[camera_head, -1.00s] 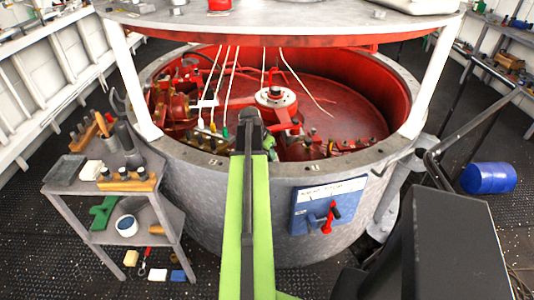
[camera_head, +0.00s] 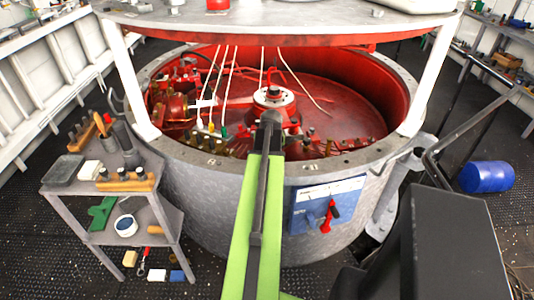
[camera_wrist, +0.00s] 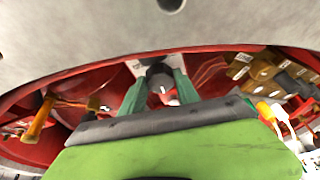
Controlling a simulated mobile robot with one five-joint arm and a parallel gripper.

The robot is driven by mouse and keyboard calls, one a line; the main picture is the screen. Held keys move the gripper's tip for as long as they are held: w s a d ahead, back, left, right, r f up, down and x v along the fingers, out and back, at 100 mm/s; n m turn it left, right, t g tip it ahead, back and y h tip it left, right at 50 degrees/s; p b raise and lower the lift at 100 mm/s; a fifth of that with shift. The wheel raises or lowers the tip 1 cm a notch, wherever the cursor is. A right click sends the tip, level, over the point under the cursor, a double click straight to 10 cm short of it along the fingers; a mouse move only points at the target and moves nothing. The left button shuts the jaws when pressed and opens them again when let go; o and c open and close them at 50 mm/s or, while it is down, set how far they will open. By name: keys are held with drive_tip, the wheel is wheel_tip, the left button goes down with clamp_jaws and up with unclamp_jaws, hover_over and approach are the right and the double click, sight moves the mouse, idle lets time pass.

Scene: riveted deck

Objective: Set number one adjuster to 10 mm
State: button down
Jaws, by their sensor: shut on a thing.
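A round white dial (camera_head: 265,98) with a dark knob (camera_head: 274,91) stands inside the red drum, just beyond the end of my arm. In the wrist view, the green fingers of my gripper (camera_wrist: 160,84) are on either side of a dark round knob (camera_wrist: 158,71) and shut on it. A pale plate (camera_wrist: 134,66) shows behind the knob. No number or millimetre reading is legible, so I cannot tell the setting. In the head view my dark wrist hides the fingers.
The drum's grey rim (camera_head: 215,162) passes under my arm. A grey slab with a red underside (camera_head: 330,38) overhangs the drum, with white cables hanging below it. A blue panel with a red lever (camera_head: 327,216) is right of my arm. A tool bench (camera_head: 80,187) stands left.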

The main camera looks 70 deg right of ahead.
drive_tip(key=shift+n, duration=0.4)
drive_tip(key=c, duration=0.9)
unclamp_jaws()
drive_tip(key=p+v, duration=1.6)
drive_tip(key=v, duration=0.1)
drive_tip(key=shift+s+r, duration=0.2)
drive_tip(key=shift+s, duration=0.1)
